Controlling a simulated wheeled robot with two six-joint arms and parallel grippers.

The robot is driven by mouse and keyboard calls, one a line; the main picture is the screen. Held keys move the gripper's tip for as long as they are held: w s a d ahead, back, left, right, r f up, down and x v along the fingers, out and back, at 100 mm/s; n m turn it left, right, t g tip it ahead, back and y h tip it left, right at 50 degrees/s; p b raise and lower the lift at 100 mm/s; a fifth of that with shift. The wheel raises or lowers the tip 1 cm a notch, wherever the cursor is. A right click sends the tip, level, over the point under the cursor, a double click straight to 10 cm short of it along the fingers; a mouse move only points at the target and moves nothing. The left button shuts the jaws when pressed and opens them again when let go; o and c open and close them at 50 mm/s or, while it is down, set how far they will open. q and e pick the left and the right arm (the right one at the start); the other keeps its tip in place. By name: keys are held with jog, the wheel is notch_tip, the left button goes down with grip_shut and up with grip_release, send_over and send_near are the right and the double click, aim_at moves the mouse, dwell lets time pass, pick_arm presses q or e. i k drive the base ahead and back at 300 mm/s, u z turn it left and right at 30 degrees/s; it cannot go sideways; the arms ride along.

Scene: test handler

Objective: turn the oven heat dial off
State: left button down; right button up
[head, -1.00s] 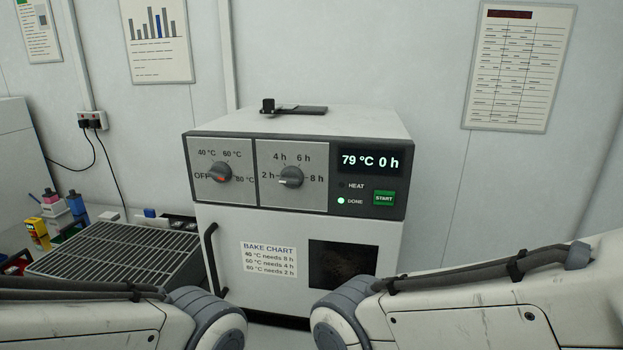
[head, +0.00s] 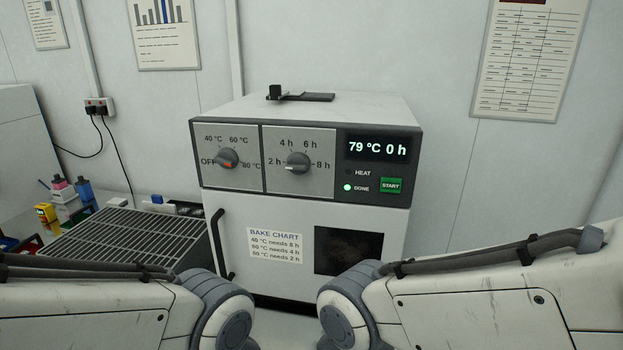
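The oven (head: 300,200) stands against the wall with its door shut. Its heat dial (head: 227,158) is the left knob, ringed by OFF, 40 °C, 60 °C and 80 °C. Its red mark is on the lower right side, toward the 80 °C label. The time dial (head: 297,162) is to its right, with its light mark toward 2 h. The display (head: 377,149) reads 79 °C 0 h. The DONE lamp (head: 347,187) is lit green and the HEAT lamp (head: 348,172) is dark. Both my arms show at the bottom, but neither gripper is in view.
A grey rack (head: 125,240) stands left of the oven, with small bottles (head: 72,193) beyond it. The oven's black door handle (head: 220,243) stands out at the door's left edge. A dark flat object (head: 300,96) lies on top. The space before the dials is clear.

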aim_at(227, 158)
jog(key=z, duration=0.05)
jog(key=k, duration=0.5)
jog(key=u, duration=1.1)
jog(key=i, duration=0.7)
jog(key=z, duration=0.45)
